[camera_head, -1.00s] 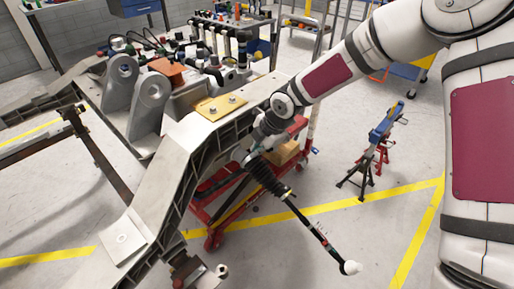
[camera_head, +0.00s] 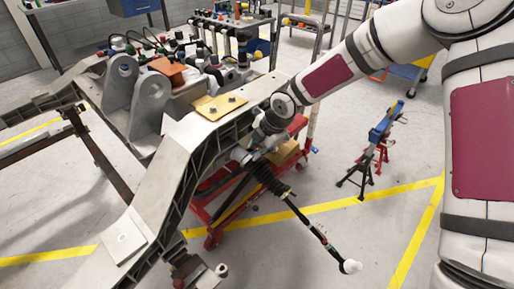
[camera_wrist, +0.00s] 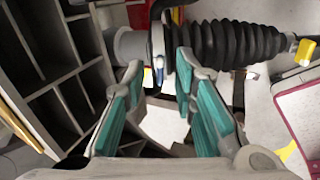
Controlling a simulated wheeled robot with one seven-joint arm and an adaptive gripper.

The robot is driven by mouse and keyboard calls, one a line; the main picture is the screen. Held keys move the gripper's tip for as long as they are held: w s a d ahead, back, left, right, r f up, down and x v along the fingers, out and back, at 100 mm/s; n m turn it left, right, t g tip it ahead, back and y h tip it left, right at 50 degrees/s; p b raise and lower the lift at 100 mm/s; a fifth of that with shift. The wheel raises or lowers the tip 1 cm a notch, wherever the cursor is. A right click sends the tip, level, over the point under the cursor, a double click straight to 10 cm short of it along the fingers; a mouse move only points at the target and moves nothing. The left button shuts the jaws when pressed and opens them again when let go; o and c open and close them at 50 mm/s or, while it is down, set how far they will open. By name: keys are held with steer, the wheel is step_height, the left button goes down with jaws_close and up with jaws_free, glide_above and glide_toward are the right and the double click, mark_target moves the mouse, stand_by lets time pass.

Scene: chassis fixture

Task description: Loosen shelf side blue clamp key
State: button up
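A black ribbed boot on a rod hangs beside the chassis rail in the head view (camera_head: 270,178), and the boot crosses the top of the wrist view (camera_wrist: 238,42). A grey cylindrical end (camera_wrist: 130,46) and a metal band (camera_wrist: 158,38) sit at the boot's left end. A small bluish piece (camera_wrist: 160,64) shows below the band, between my fingertips; I cannot tell for sure that it is the clamp key. My gripper (camera_wrist: 160,74) is open, its teal-padded fingers on either side of that piece. Whether they touch it is unclear. In the head view my gripper (camera_head: 247,152) is small and partly hidden.
The pale chassis rail (camera_head: 165,165) lies close to the left of my gripper; its ribbed side fills the left of the wrist view (camera_wrist: 55,70). A red cart (camera_head: 228,205) stands below. A blue-topped stand (camera_head: 382,128) is to the right. Open floor lies at front right.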

steer(key=v, duration=1.2)
steer(key=shift+s, duration=0.1)
steer(key=s+d+r+m+h+p, duration=0.4)
steer(key=s+d+r+m+h, duration=0.2)
steer(key=s+d+r+m, duration=0.9)
steer(key=s+d+r+m+y+p, duration=0.1)
steer(key=s+d+r+m+p, duration=0.1)
steer(key=s+m, duration=0.4)
steer(key=s+d+r+m+t+y+p, duration=0.1)
steer(key=s+d+r+m, duration=0.2)
steer(key=s, duration=1.1)
step_height(320, 180, up, 2)
steer(key=m, duration=0.3)
steer(key=shift+d+p, duration=0.25)
steer(key=shift+p, duration=0.1)
steer(key=shift+r, duration=0.15)
